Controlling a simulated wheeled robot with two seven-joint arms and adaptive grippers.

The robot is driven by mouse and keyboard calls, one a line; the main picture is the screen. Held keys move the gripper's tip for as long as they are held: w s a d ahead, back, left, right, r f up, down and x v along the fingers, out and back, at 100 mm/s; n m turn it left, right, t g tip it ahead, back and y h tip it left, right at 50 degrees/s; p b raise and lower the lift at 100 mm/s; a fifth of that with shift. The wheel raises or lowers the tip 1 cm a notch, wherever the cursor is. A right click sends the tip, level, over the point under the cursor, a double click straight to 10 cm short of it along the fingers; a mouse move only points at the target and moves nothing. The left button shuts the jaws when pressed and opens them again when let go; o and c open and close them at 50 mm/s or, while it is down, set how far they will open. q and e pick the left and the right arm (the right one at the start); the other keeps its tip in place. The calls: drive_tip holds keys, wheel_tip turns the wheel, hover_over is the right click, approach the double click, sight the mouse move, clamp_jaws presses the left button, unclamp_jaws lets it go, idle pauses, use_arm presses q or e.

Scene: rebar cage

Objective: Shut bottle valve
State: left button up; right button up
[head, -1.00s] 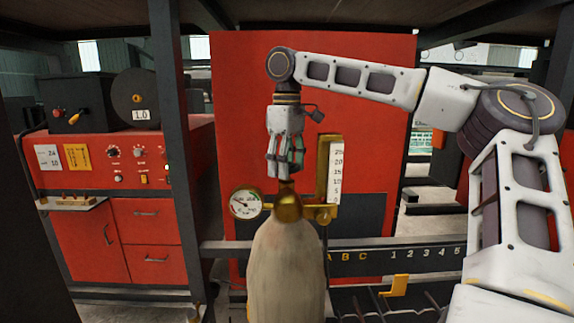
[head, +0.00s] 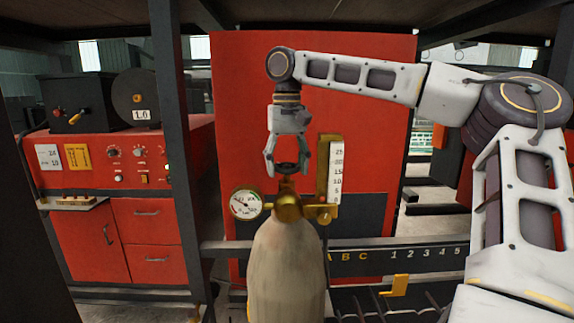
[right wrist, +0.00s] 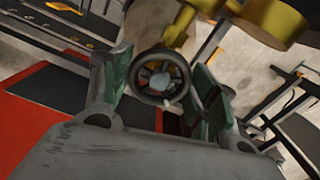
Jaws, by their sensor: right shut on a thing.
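A pale, worn gas bottle (head: 287,270) stands upright in front of me, with a brass valve (head: 288,207) on top. The valve's small dark handwheel (head: 287,169) sits above the brass body; the right wrist view shows it as a round spoked wheel (right wrist: 160,77). My right gripper (head: 287,166) points straight down from above and is shut on the handwheel, one finger on each side. Its green pads flank the wheel in the right wrist view. My left gripper is not in view.
A round pressure gauge (head: 246,203) sits left of the valve and an upright scale tube (head: 335,172) sits close on its right. A red panel (head: 235,110) stands behind. A dark post (head: 178,150) and lettered rail (head: 410,253) are nearby.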

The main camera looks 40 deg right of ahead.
sight(287, 166)
drive_tip(key=m, duration=2)
drive_tip(key=shift+w, duration=0.1)
drive_tip(key=m, duration=0.6)
drive_tip(key=shift+m, duration=0.4)
idle(0.5)
drive_tip(key=o, duration=1)
drive_tip(key=shift+o, duration=0.2)
wheel_tip(287, 166, up, 12)
idle(0.3)
